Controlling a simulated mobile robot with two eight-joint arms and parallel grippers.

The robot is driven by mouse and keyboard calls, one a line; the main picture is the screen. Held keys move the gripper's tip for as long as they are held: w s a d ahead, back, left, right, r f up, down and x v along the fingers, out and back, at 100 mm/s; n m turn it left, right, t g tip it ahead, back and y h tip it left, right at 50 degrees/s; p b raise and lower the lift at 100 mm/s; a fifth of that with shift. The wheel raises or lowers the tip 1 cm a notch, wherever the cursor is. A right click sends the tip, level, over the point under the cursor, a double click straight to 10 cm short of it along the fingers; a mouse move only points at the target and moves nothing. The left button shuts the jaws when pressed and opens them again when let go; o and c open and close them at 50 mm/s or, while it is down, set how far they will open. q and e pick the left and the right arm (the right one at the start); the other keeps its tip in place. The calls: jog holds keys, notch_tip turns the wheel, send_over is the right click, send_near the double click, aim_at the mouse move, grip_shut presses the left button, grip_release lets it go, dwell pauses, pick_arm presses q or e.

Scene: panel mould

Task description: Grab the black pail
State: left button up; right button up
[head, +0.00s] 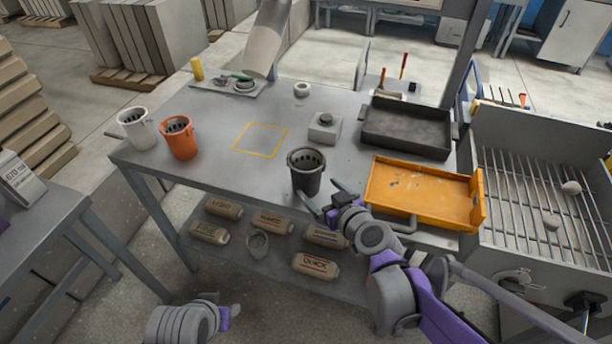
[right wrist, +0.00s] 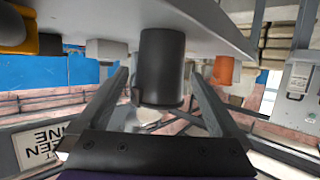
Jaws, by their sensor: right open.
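The black pail (head: 306,180) stands upright near the front edge of the grey worktable (head: 215,180). My right gripper (head: 324,197) is open just in front of it, to the pail's lower right in the head view. In the right wrist view the black pail (right wrist: 161,65) shows between the two spread fingers of the right gripper (right wrist: 158,82); I cannot tell whether they touch it. My left gripper (head: 230,312) is low at the bottom of the head view, away from the table; its finger opening is unclear.
A white pail (head: 136,131) and an orange pail (head: 181,142) stand at the table's left. An orange tray (head: 415,188) lies right of the black pail, with a dark tray (head: 407,130) behind. A grey block (head: 325,130) stands behind the pail. Labelled bags lie on the lower shelf.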

aim_at(307, 164)
jog(key=x, duration=0.8)
jog(key=shift+r+b, duration=0.15)
jog(key=shift+b, duration=0.2)
jog(key=shift+s, duration=0.1)
jog(key=shift+c, duration=0.2)
jog(key=c, duration=1)
